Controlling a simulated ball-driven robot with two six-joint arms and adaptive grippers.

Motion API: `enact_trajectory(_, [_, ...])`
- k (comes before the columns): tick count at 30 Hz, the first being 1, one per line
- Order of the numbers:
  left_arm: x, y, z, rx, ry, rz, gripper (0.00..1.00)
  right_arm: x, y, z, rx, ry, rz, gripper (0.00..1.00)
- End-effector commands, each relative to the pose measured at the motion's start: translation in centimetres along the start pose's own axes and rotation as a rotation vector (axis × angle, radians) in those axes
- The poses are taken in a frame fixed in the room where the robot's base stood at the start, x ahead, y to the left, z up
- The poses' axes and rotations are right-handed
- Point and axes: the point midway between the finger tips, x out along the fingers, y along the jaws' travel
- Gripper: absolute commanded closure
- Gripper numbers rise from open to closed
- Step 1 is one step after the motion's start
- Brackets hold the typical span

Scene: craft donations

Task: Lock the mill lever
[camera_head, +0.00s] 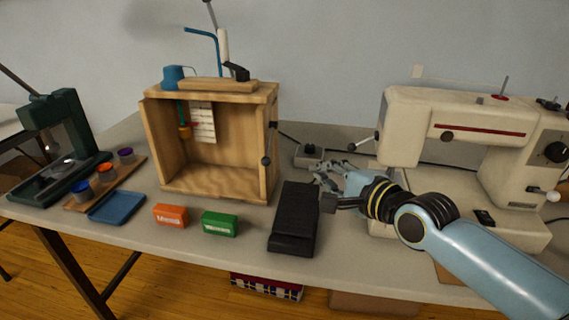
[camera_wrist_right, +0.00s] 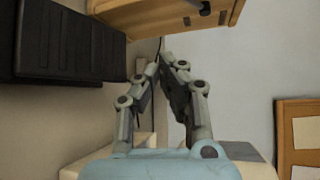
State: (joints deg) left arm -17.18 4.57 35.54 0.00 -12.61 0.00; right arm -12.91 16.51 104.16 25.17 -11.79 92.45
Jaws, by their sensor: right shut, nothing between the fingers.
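A wooden open-front cabinet (camera_head: 170,183) stands left of centre on the table. On top are a black lever-like handle (camera_head: 237,71) and a blue cup-like part (camera_head: 172,77). A dark rod with knobs (camera_head: 267,160) is on its right side. I cannot tell which part is the mill lever or whether it is locked. My right gripper (camera_head: 318,172) is shut and empty, right of the cabinet and apart from it in the head view. In the right wrist view its fingertips (camera_wrist_right: 170,58) meet, with the cabinet's wood (camera_wrist_right: 125,8) beyond them. My left gripper is not in view.
A black foot pedal (camera_head: 295,217) lies just left of my right wrist, and a cream sewing machine (camera_head: 410,135) stands to the right. A green (camera_head: 219,223) and an orange box (camera_head: 170,215) sit near the front edge. A blue tray (camera_head: 117,207) and dark green machine (camera_head: 60,120) are left.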

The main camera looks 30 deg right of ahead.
Motion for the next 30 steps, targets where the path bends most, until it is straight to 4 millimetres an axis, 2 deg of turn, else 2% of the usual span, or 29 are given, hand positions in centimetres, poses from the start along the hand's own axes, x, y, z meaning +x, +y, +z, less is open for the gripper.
enact_trajectory(5, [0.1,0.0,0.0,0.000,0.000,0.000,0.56,0.1,0.1,0.0,-0.002,0.000,0.001,1.00])
enact_trajectory(10, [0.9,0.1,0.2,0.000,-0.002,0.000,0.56,1.7,0.2,0.0,-0.001,0.001,0.001,1.00])
enact_trajectory(23, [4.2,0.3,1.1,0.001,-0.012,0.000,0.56,10.5,0.3,0.0,-0.001,0.000,0.001,1.00])
enact_trajectory(25, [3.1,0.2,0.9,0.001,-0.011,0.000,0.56,9.5,0.0,1.5,0.000,-0.002,0.003,1.00])
enact_trajectory(30, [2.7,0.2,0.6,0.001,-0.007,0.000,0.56,8.9,0.0,3.3,-0.002,-0.001,0.002,1.00])
